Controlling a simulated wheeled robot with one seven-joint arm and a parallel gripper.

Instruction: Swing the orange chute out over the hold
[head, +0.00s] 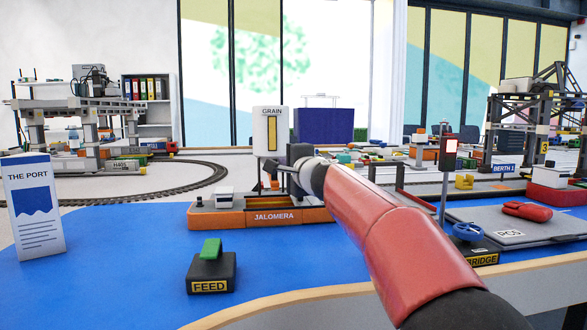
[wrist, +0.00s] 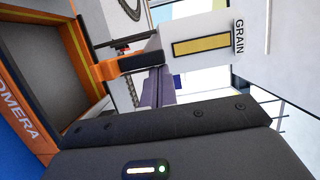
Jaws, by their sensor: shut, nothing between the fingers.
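The white GRAIN silo (head: 270,132) stands behind the ship JALOMERA (head: 235,218). The orange chute (wrist: 104,69) shows in the wrist view, joined to a dark piece beside the silo (wrist: 205,45). Its orange end is near the yellow-striped rim of the open hold (wrist: 45,40); I cannot tell how far it reaches over. In the head view the chute is small and partly hidden by my gripper (head: 280,172). My gripper's grey fingers (wrist: 153,85) are shut and empty, close beside the chute's dark piece. I cannot tell whether they touch it.
A FEED box (head: 211,275) with a green lever stands on the blue mat in front of the ship. A port sign (head: 33,207) is at left. A signal post (head: 447,170) and a BRIDGE control (head: 470,245) are right of my arm.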

